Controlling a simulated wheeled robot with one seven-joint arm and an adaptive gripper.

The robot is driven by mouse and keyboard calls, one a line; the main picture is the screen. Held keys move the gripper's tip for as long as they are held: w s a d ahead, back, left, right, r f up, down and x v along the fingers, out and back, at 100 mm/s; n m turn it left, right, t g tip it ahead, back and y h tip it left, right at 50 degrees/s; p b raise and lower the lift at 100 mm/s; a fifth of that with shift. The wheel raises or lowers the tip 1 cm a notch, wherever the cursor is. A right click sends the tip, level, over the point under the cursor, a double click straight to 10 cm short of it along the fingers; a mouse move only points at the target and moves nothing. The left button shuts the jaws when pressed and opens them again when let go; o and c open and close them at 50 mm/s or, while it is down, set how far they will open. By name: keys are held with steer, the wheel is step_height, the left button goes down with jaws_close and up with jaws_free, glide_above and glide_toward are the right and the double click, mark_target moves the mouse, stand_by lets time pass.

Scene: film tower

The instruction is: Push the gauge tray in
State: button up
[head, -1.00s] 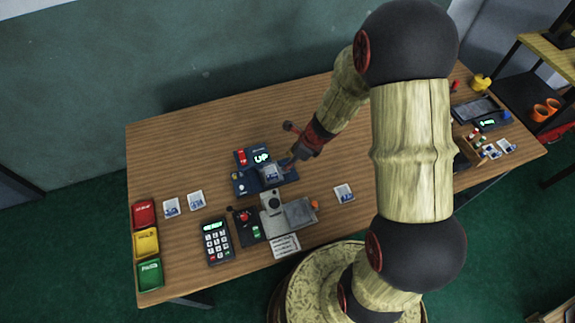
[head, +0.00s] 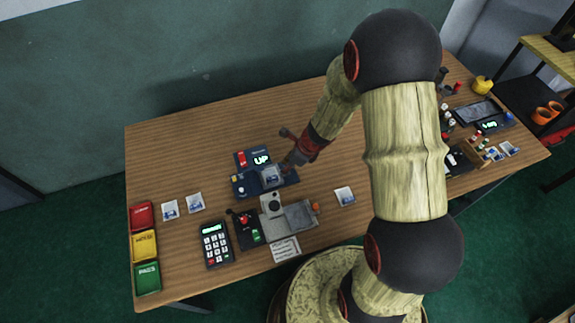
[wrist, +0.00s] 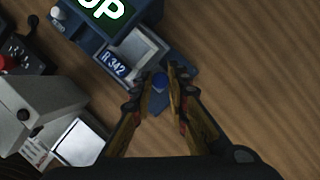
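The dark blue gauge (head: 240,185) stands near the middle of the table with a lit green display reading "UP". Its tray (wrist: 190,77) sticks out from the gauge body in the wrist view. A card (wrist: 135,52) with the label "R 342" lies in the tray. A blue knob (wrist: 159,81) sits at the tray's outer end. My gripper (wrist: 165,75) is open, with its fingers apart on either side of the knob as seen from above. I cannot tell whether either finger touches it. In the head view my gripper (head: 290,162) is at the gauge's right side.
A grey machine (head: 272,206) and a black control box (head: 247,228) stand in front of the gauge. A keypad (head: 214,243) lies to their left. Red, yellow and green bins (head: 145,245) line the left edge.

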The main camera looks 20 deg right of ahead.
jaws_close()
stand_by(0.4)
steer(key=shift+a, duration=1.95)
steer(key=shift+o, duration=2.2)
jaws_free()
steer(key=shift+a, duration=0.1)
steer(key=shift+o, duration=0.8)
